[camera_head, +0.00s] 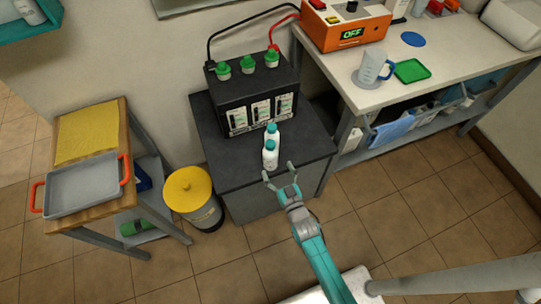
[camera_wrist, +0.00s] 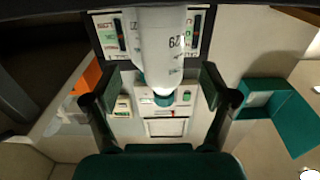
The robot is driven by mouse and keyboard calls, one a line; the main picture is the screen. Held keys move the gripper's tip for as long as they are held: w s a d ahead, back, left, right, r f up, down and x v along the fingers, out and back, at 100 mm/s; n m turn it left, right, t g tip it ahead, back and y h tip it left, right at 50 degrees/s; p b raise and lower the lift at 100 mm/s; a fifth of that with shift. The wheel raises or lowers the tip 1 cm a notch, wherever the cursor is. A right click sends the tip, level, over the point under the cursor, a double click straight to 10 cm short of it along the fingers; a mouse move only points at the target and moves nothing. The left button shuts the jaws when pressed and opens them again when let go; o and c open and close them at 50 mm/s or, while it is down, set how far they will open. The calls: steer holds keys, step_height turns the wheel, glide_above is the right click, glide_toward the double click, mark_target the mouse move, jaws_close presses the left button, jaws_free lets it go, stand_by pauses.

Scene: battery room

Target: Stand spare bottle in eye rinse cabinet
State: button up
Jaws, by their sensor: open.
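Two white bottles with teal caps stand upright close together on a dark grey cabinet: the nearer bottle (camera_head: 270,155) and the farther bottle (camera_head: 272,133). I cannot tell by looks which is the spare. My gripper (camera_head: 279,170) is open and empty, just in front of the nearer bottle. In the wrist view a large white bottle (camera_wrist: 162,45) shows beyond and between my open fingers (camera_wrist: 160,101), upside down in the picture and overlapping the other. A teal wall box (camera_head: 32,28), seemingly the eye rinse cabinet, holds a bottle at the upper left; a teal box (camera_wrist: 285,108) also shows in the wrist view.
A black battery (camera_head: 258,88) with green caps and cables stands right behind the bottles. A yellow-lidded bin (camera_head: 190,188) and a wooden cart with a grey tray (camera_head: 85,187) stand left. A workbench (camera_head: 350,98) with an orange charger (camera_head: 345,22) is right.

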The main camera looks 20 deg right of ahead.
mark_target(273, 162)
steer(key=shift+w+a+r, duration=0.1)
steer(key=shift+w+r, duration=0.1)
steer(key=shift+w, duration=1.35)
steer(key=shift+w+a+r, duration=0.1)
steer(key=shift+w+r, duration=0.05)
steer(key=shift+w, duration=1.4)
jaws_close()
steer(key=shift+r, duration=0.1)
step_height(273, 162, up, 18)
